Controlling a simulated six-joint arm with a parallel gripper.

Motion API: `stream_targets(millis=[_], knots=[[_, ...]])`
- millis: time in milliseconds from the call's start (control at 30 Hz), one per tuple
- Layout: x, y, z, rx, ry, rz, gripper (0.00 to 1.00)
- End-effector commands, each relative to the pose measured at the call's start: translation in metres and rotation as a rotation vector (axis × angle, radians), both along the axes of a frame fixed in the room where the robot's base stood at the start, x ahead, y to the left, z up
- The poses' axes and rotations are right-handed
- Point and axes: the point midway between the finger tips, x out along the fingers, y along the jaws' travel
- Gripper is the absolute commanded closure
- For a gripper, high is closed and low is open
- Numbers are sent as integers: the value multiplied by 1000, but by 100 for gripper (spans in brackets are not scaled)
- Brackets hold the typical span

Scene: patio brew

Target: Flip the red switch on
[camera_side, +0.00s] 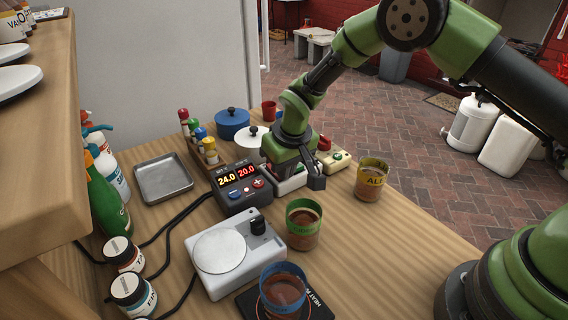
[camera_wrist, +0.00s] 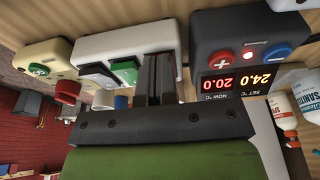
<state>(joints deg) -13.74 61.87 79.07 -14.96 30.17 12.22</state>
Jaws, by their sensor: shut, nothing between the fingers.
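A white switch box (camera_side: 292,184) stands on the table beside the temperature controller, partly behind my gripper (camera_side: 316,182). In the wrist view the same white box (camera_wrist: 128,42) carries a green rocker (camera_wrist: 125,71) and a dark rocker (camera_wrist: 98,74). I cannot make out a red switch on it; my fingers hide part of the box. My gripper (camera_wrist: 158,62) is shut and empty, with its fingertips close in front of the box, right of the green rocker in the wrist view. I cannot tell whether they touch it.
The controller (camera_side: 243,187) with red digits stands left of the box. A cream box (camera_side: 333,157) with a red knob stands on the other side. A metal tray (camera_side: 163,178) lies left.

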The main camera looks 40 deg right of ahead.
Motion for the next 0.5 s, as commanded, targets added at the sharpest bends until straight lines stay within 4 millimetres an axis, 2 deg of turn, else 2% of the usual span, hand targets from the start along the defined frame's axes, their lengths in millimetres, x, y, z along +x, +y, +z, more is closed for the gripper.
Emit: stream_targets(millis=[500], knots=[[0,0,16,0,1,-1,100]])
